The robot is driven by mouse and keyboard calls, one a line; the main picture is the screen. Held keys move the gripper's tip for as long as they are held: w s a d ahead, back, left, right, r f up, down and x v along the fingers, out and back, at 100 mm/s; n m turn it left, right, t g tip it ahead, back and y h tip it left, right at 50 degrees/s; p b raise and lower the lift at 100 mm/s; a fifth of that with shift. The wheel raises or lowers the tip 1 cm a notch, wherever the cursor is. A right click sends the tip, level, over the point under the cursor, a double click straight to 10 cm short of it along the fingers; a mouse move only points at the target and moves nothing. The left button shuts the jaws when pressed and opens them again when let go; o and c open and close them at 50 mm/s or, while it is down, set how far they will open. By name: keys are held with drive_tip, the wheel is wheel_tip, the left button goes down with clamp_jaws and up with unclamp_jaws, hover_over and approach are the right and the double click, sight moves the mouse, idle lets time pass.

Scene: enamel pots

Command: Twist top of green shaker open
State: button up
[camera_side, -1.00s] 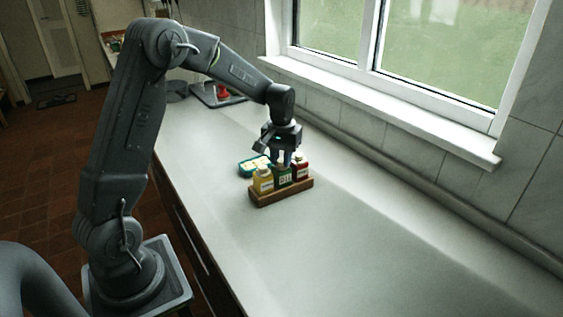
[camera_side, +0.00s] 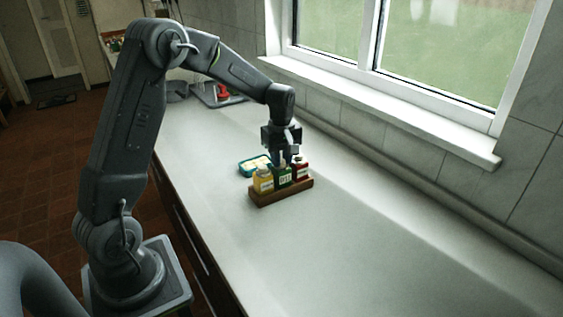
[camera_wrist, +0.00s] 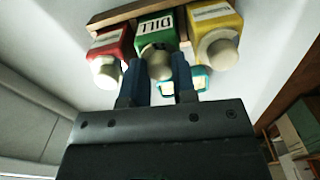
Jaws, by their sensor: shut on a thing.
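The green shaker (camera_side: 283,180), with a white label reading DILL, stands upright in the middle of a wooden rack (camera_side: 282,193). It also shows in the wrist view (camera_wrist: 158,32), its pale top (camera_wrist: 158,62) towards the camera. My gripper (camera_side: 284,163) points down over it and is shut on the pale top. In the wrist view its two blue fingers (camera_wrist: 160,78) stand on either side of that top. A yellow shaker (camera_side: 264,182) is to the left and a red shaker (camera_side: 301,173) to the right in the side view, both close to the green one.
A teal dish (camera_side: 249,166) with pale contents sits just behind the rack. A dark tray (camera_side: 217,94) with a red object stands further back. The counter (camera_side: 370,240) in front and to the right is clear. The window wall runs along the right.

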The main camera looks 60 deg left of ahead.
drive_tip(key=n, duration=0.3)
drive_tip(key=shift+n, duration=0.3)
drive_tip(key=n, duration=0.3)
drive_tip(key=shift+n, duration=0.4)
drive_tip(key=o, duration=1.2)
drive_tip(key=shift+r, duration=3.5)
